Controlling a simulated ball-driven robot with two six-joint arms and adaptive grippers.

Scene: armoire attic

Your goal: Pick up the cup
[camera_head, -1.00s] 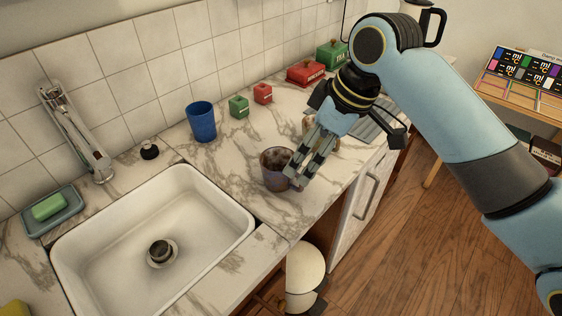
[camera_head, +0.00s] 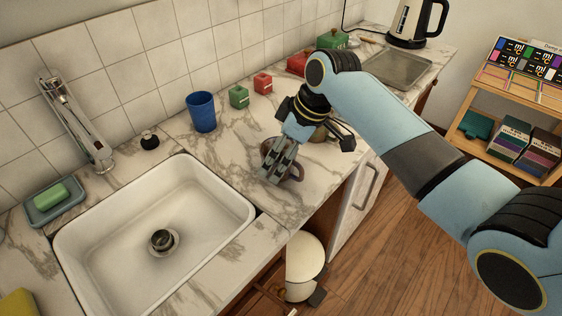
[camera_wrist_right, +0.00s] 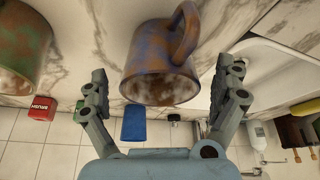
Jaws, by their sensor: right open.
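The worn brown-and-blue cup (camera_head: 268,153) stands on the marble counter right of the sink, partly hidden by my right gripper. In the right wrist view the cup (camera_wrist_right: 152,62) shows its dark rim, with its handle at upper right. My right gripper (camera_head: 277,170) is over the cup in the head view. In the wrist view the right gripper (camera_wrist_right: 167,78) is open, with one finger to each side of the cup and visible gaps. A blue cup (camera_head: 201,112) stands farther back near the wall. My left gripper is not in view.
A greenish-brown mug (camera_wrist_right: 22,45) is close beside the gripper. The white sink (camera_head: 110,235) lies left. Green (camera_head: 239,97) and red (camera_head: 263,83) small boxes stand near the wall. A kettle (camera_head: 417,22) and a metal tray (camera_head: 397,69) are at the far end.

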